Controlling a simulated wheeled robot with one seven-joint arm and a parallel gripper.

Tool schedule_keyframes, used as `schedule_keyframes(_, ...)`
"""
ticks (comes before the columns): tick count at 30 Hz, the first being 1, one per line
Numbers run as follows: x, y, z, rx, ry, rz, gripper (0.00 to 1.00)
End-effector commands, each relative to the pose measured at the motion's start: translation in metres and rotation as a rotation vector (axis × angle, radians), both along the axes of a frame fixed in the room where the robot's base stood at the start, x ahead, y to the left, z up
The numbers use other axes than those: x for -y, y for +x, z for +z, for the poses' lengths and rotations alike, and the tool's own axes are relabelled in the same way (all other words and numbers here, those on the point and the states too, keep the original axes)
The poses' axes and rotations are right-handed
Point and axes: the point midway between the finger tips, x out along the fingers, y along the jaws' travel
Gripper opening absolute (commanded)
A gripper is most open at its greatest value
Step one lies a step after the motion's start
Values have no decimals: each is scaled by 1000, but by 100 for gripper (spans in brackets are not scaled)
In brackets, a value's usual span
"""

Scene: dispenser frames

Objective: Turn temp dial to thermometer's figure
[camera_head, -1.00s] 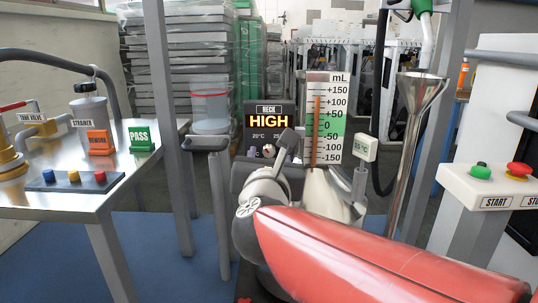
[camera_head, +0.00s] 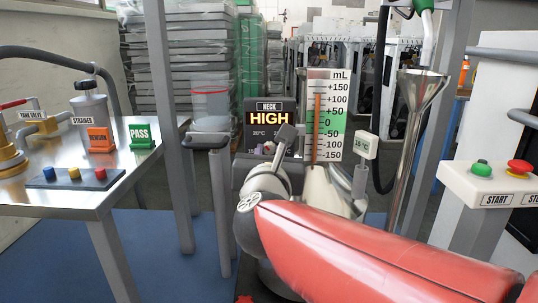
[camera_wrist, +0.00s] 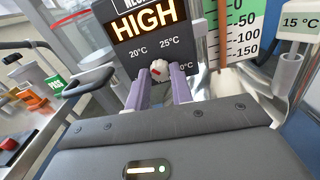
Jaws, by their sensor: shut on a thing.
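The temp dial (camera_wrist: 161,70) is a small pale knob with a red mark, on the dark panel (camera_wrist: 188,45) below the lit word HIGH. Labels 20°C and 25°C show above it, and a partly hidden label ends in 0°C at its right. My gripper (camera_wrist: 160,77) has its two purple fingers on either side of the knob, shut on it. The thermometer's figure plate (camera_wrist: 302,21) reads 15 °C; it also shows in the head view (camera_head: 366,146). In the head view, my arm hides much of the lower panel (camera_head: 250,131).
A tall mL scale (camera_head: 335,115) stands right of the panel, with a steel funnel (camera_head: 410,130) beyond it. A bench (camera_head: 75,200) with PASS and orange blocks is at left. A START button box (camera_head: 490,185) is at right.

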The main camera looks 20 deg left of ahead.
Motion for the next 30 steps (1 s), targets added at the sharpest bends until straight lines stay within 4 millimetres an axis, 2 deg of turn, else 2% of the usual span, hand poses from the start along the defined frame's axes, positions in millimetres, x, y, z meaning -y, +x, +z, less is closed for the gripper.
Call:
schedule_keyframes(8, 0, 0, -1, 42, -168, -1, 0)
schedule_keyframes(30, -1, 0, 1, 204, -847, 1, 0)
